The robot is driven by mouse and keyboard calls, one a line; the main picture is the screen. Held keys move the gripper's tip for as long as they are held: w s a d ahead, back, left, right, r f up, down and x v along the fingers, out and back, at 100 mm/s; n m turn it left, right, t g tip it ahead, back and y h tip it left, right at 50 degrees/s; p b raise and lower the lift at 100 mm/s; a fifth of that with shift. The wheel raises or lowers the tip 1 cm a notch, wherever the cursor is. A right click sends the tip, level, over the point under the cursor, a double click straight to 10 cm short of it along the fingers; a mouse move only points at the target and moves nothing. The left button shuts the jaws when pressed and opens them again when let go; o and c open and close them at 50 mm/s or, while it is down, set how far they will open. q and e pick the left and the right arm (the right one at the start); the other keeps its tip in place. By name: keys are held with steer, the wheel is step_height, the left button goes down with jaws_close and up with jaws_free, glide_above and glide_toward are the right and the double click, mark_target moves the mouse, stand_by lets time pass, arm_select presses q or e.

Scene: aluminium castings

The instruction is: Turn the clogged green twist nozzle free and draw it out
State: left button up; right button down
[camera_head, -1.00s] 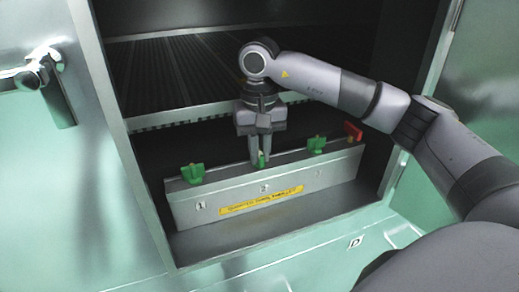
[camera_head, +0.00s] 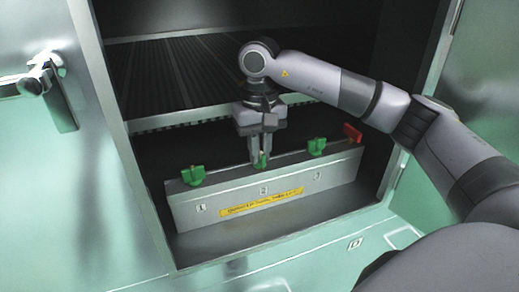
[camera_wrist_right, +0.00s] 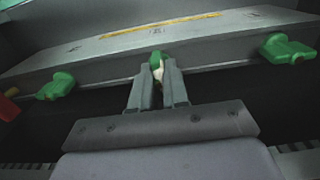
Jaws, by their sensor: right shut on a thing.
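The middle green twist nozzle (camera_head: 263,161) sits on top of the grey manifold block (camera_head: 190,213), above the label 2. My right gripper (camera_head: 260,155) points down and is shut on this nozzle. In the right wrist view the nozzle (camera_wrist_right: 157,59) shows between the fingertips (camera_wrist_right: 158,72), with a whitish patch on it. The fingers hide part of it, and I cannot tell how far it is turned. My left gripper is not in view.
Other green nozzles stand on the block at left (camera_head: 193,176) and right (camera_head: 316,147). A red piece (camera_head: 353,133) is at its right end. A slatted rack (camera_head: 170,75) lies behind, inside the cabinet. The cabinet walls stand close on both sides.

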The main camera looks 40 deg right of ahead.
steer(key=shift+r+p, duration=0.7)
steer(key=shift+r, duration=0.35)
steer(key=shift+r+p, duration=1.65)
steer(key=shift+r, duration=0.5)
steer(key=shift+f, duration=0.1)
